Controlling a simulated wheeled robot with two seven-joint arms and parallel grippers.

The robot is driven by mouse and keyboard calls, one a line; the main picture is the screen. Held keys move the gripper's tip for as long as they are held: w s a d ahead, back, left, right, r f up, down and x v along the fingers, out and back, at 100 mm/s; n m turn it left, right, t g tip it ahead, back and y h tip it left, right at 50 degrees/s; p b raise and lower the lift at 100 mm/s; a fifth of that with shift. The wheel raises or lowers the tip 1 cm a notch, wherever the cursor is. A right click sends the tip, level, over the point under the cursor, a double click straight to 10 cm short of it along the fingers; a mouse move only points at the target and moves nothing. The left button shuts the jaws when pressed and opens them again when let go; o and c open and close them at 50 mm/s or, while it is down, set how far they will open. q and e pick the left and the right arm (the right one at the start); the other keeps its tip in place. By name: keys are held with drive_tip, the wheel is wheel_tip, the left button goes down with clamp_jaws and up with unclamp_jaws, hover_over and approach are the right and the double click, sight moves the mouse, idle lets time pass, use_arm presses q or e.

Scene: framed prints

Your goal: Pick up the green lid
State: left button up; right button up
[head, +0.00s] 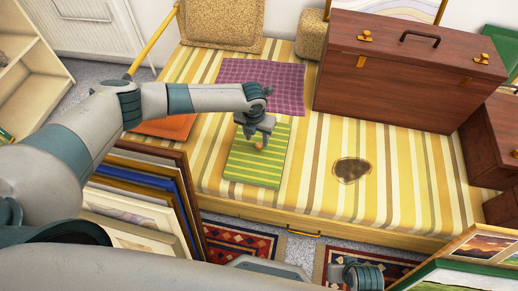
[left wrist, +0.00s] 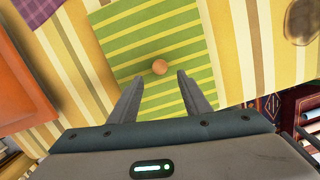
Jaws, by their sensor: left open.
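The green lid (head: 268,172) is a flat square with light yellow-green stripes, on the striped bed cover. A small round orange-brown knob (head: 259,146) sits on it. My left gripper (head: 258,138) is above the lid's upper part, at the knob in the head view. In the left wrist view my left gripper (left wrist: 161,88) is open, its two fingers apart with nothing between the tips. The knob (left wrist: 160,67) lies just beyond the fingertips, centred between them, and the lid (left wrist: 150,35) spreads behind it. My right gripper's fingers do not show.
The bed's striped cover (head: 318,190) has a brown round patch (head: 352,171) right of the lid. A purple checked cloth (head: 285,84) lies behind, an orange item (head: 165,127) to the left. A large brown case (head: 400,75) stands back right. Framed prints (head: 150,200) lean at the front left.

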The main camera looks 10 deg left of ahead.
sight(259, 145)
use_arm(q)
drive_tip(key=shift+w+d+f, duration=0.1)
drive_tip(key=shift+w+f, duration=0.1)
drive_tip(key=shift+f, duration=0.65)
drive_tip(key=shift+w+f, duration=0.2)
drive_tip(key=shift+f, duration=0.65)
drive_tip(key=shift+w+d+f, duration=0.1)
drive_tip(key=shift+w+f, duration=0.1)
drive_tip(key=shift+f, duration=0.65)
drive_tip(key=shift+c, duration=0.3)
clamp_jaws()
